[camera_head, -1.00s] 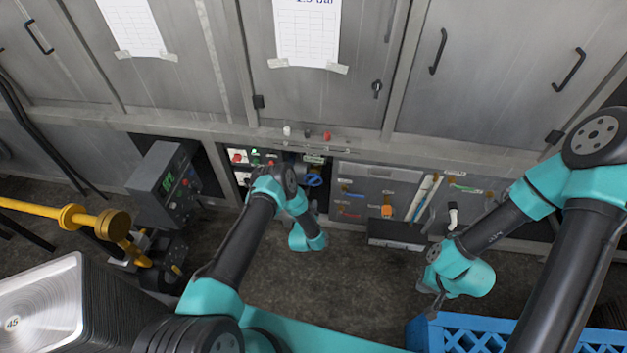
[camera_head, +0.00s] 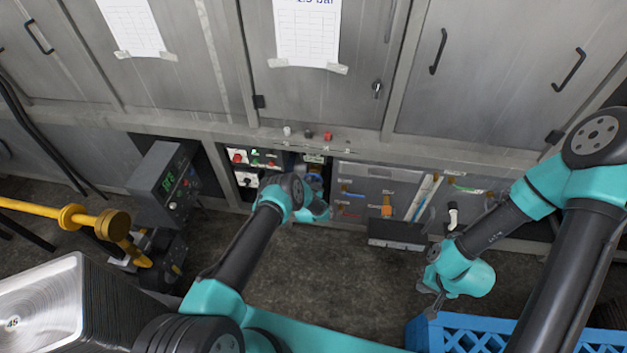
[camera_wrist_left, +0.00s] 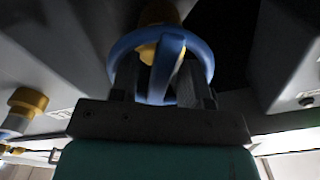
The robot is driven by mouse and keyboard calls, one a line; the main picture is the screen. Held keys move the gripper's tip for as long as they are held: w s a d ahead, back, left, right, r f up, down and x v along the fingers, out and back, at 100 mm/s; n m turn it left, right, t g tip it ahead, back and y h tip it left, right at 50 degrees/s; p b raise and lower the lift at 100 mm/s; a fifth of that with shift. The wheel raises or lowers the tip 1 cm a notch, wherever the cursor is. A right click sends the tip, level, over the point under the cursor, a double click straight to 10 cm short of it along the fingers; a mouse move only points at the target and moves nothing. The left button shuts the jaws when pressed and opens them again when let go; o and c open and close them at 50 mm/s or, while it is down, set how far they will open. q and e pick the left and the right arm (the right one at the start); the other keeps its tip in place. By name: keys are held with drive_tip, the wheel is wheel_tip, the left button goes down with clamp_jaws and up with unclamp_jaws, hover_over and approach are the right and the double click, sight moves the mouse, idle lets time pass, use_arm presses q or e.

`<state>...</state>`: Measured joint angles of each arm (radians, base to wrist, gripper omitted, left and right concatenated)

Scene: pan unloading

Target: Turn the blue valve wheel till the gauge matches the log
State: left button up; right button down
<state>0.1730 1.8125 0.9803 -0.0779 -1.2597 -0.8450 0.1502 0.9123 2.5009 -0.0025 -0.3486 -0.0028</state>
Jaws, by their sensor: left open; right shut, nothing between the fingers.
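The blue valve wheel (camera_wrist_left: 168,65) sits on a yellow-brown hub in the left wrist view. My left gripper (camera_wrist_left: 160,88) is open, with one finger at each side of the wheel's near part; I cannot tell if they touch it. In the head view only a little of the wheel (camera_head: 315,183) shows behind my left wrist, and the left fingertips are hidden. The log sheet (camera_head: 307,35) is taped to the middle cabinet door, its heading cut off by the frame. I cannot make out the gauge. My right gripper (camera_head: 433,304) is shut and empty, low at the right.
A panel (camera_head: 375,190) with coloured fittings is right of the wheel. A blue crate (camera_head: 470,335) is below my right gripper. Yellow pipework (camera_head: 75,217) is at the left.

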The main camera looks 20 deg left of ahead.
use_arm(q)
drive_tip(key=shift+w, duration=0.1)
clamp_jaws()
idle(0.4)
drive_tip(key=shift+n, duration=0.3)
drive_tip(key=n, duration=0.4)
drive_tip(key=shift+a, duration=0.1)
drive_tip(key=n, duration=0.5)
drive_tip(key=shift+a, duration=0.1)
drive_tip(key=shift+n, duration=0.3)
idle(0.3)
